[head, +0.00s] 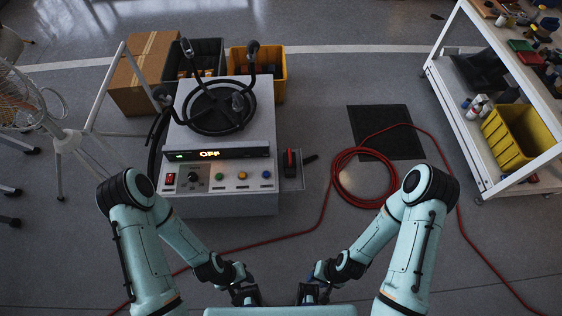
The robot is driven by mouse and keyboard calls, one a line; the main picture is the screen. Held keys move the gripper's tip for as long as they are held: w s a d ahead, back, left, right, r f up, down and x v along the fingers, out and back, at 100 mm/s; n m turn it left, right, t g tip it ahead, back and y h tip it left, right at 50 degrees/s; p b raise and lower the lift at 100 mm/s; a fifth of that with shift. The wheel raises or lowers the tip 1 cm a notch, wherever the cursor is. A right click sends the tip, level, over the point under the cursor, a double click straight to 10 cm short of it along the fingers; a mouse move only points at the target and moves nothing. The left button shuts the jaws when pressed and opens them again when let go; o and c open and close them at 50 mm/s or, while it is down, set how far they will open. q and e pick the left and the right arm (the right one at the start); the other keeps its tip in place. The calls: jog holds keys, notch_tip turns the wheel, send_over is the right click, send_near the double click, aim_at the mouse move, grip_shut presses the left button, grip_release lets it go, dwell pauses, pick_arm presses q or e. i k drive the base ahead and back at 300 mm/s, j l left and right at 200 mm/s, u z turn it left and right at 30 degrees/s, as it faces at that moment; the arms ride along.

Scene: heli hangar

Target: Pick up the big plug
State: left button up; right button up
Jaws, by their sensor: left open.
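A grey-white power unit (230,197) stands on the floor left of centre, with a lit "OFF" display. A coiled black cable (215,110) lies on its top. Black plug-like ends stand at its upper left (187,48) and upper right (253,48), and another hangs at its left edge (162,96). I cannot tell which is the big plug. My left gripper (246,296) is open and empty at the bottom centre, in front of the unit and apart from it. My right gripper (308,294) is beside it, apart from the cable ends; its jaws are too small and dark to read.
A cardboard box (143,75), a black crate (205,52) and a yellow crate (272,62) stand behind the unit. A fan (20,95) is left, a shelf cart (475,120) right.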

aim_at(290, 161)
jog(key=z, duration=0.15)
jog(key=u, duration=4.85)
jog(key=z, duration=3.2)
jog(key=i+l+z, duration=0.1)
jog(key=i+z, duration=0.75)
jog(key=k+l, duration=0.05)
